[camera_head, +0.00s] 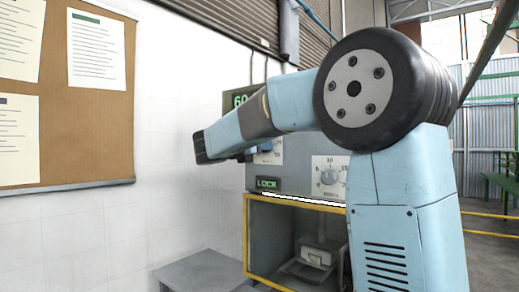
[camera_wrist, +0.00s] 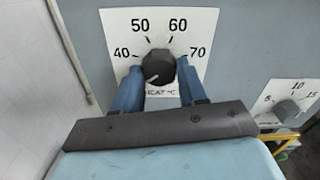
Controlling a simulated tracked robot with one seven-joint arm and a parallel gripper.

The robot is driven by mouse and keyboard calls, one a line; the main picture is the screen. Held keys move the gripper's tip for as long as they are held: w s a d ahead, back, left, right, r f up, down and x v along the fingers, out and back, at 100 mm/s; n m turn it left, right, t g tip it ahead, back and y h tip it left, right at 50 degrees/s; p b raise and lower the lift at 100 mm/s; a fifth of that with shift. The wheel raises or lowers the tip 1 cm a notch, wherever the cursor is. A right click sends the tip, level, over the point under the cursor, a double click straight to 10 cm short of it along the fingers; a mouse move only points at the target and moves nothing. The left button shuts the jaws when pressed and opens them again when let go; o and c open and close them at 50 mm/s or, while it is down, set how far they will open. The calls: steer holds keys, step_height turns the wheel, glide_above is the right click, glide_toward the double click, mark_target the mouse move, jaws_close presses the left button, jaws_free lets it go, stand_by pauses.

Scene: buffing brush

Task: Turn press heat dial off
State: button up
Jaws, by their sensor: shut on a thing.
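The heat dial is a round dark knob (camera_wrist: 159,67) on a white scale plate (camera_wrist: 190,22) marked 40, 50, 60 and 70, in the wrist view. A light line on the knob points to the lower left, below the 40. My gripper (camera_wrist: 160,76) has its two blue fingers on either side of the knob, shut on it. In the head view my gripper (camera_head: 248,152) is at the press front, and my arm hides most of the heat dial's plate (camera_head: 270,154).
A second dial (camera_head: 329,176) is to the right on the press panel; it also shows in the wrist view (camera_wrist: 286,111). A corkboard (camera_head: 120,150) hangs at left.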

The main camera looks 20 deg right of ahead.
steer(key=o, duration=1.1)
steer(key=shift+c, duration=0.2)
steer(key=shift+a, duration=0.1)
steer(key=v, duration=1.3)
steer(key=shift+s+a, duration=0.25)
